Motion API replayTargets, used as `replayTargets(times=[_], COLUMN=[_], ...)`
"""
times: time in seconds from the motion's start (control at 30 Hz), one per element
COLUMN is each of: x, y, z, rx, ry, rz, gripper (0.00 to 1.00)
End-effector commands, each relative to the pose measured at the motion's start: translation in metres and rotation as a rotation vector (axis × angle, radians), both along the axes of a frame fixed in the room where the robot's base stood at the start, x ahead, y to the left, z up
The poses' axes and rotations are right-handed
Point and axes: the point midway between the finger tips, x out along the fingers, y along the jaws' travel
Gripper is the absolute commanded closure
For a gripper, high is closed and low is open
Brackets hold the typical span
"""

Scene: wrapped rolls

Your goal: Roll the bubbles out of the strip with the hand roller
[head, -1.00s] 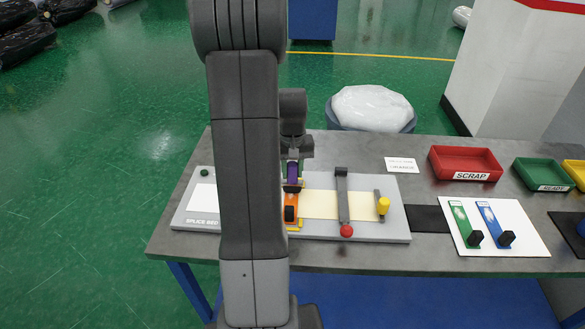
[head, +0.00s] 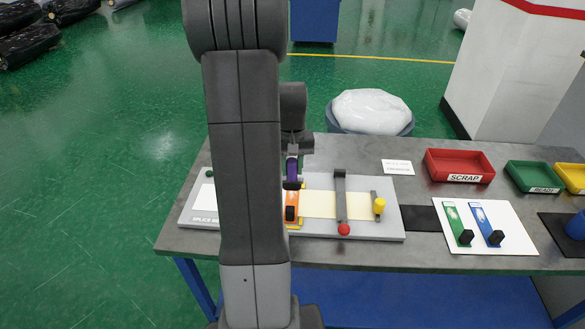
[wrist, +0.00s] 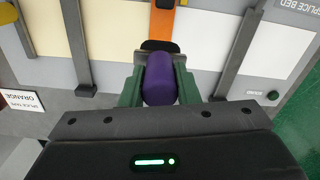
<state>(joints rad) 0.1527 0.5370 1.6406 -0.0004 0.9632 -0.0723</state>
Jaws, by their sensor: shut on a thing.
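My gripper (wrist: 159,72) is shut on the purple handle of the hand roller (wrist: 163,82), with a green finger on each side. The roller's black end (wrist: 156,45) overlaps the near end of the orange strip (wrist: 162,24) in the wrist view. I cannot tell whether it presses on the strip. In the head view the purple roller (head: 292,168) stands at the back end of the orange strip (head: 292,205) on the grey splice bed (head: 375,232). My arm hides the bed's left part. Bubbles cannot be made out.
A bar with a red knob (head: 344,230) and a yellow knob (head: 380,205) stand on the bed right of the strip. Further right are a white board with green and blue tools (head: 510,235), a red SCRAP tray (head: 458,160) and a green READY tray (head: 532,172).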

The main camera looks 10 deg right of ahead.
Motion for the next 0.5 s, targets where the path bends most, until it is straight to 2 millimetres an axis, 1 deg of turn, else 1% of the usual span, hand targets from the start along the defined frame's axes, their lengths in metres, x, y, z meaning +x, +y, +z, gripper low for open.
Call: replayTargets(times=[0.03,0.2,0.3,0.5], x=[0.000,-0.001,-0.001,-0.001], y=[0.000,0.002,0.002,0.002], z=[0.009,0.023,0.026,0.025], rx=[0.000,0.000,0.000,0.000], ry=[-0.002,-0.002,-0.001,-0.001], rz=[0.000,0.001,0.001,0.000], gripper=[0.94,0.94,0.94,0.94])
